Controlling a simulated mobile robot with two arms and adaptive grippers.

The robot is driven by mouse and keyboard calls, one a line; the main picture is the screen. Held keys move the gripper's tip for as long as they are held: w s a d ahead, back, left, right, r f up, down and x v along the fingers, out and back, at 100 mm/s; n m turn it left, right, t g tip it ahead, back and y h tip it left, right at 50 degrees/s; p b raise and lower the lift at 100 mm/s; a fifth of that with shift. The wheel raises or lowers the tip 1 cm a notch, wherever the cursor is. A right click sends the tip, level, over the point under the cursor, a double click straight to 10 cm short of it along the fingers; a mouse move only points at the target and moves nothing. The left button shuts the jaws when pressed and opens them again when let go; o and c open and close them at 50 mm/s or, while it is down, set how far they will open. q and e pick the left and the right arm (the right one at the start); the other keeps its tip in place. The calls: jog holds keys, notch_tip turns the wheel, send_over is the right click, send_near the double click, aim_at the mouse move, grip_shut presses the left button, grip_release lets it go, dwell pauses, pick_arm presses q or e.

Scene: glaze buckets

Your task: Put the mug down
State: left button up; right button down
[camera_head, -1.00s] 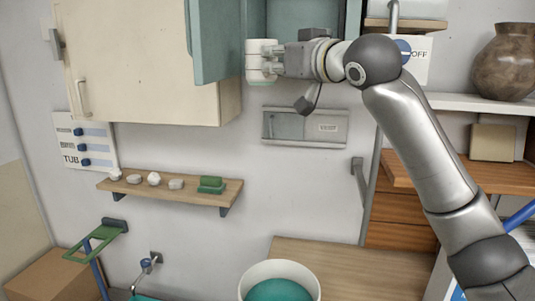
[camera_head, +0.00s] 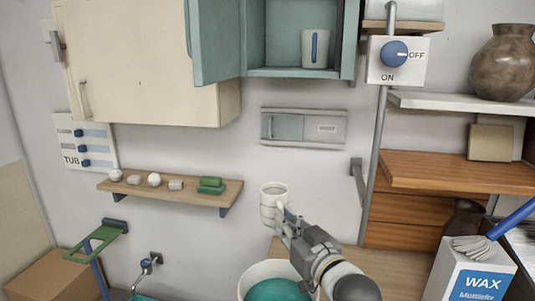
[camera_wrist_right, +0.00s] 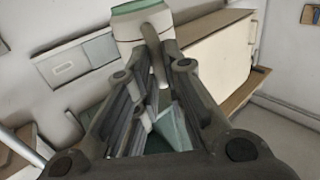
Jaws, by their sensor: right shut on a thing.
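A white mug (camera_head: 269,208) hangs in the air in front of the wall, roughly upright, just above and behind the bucket. My right gripper (camera_head: 287,222) is shut on the mug's handle. In the right wrist view, the mug (camera_wrist_right: 133,30) is beyond the fingers, with its handle (camera_wrist_right: 155,55) between them and a pale green patch at its picture-top edge. The mug touches no surface that I can see. My left gripper is not in view.
A white bucket (camera_head: 246,272) of teal glaze stands below, partly hidden by my arm. An open teal cabinet (camera_head: 275,72) holds another white mug with a blue stripe (camera_head: 315,48). A wooden wall shelf (camera_head: 233,190) bears small stones and green blocks. A WAX box (camera_head: 470,275) stands right.

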jog(key=s+d+f+m+t+h, duration=0.1)
jog(key=s+d+f+m+h, duration=0.15)
jog(key=s+d+f, duration=0.4)
jog(key=s+d+f+m+h, duration=0.1)
jog(key=s+d+f+h, duration=0.25)
jog(key=s, duration=0.65)
jog(key=s+d+f+m+t+h, duration=0.1)
jog(key=s+d+f+m+h, duration=0.1)
jog(key=s+d+f, duration=0.55)
notch_tip(320, 180, down, 8)
jog(key=a+b, duration=0.2)
jog(key=b, duration=0.8)
jog(key=shift+s+a+f+b, duration=0.2)
jog(key=shift+s+a+b, duration=0.1)
jog(key=shift+s+a, duration=0.05)
jog(key=shift+w+n+y, duration=0.1)
jog(key=shift+n+y, duration=0.15)
jog(key=shift+y, duration=0.05)
jog(key=w+a+r+n+g+y, duration=0.2)
jog(key=w+a+n+g+y, duration=0.2)
jog(key=a+n+g+y, duration=0.1)
jog(key=w+a+r+n+g+y, duration=0.3)
jog(key=a+n+g+y, duration=0.2)
jog(key=a+y, duration=0.5)
jog(key=shift+w+a+n+y, duration=0.3)
jog(key=shift+w+a+n, duration=0.1)
jog(key=shift+a+n, duration=0.7)
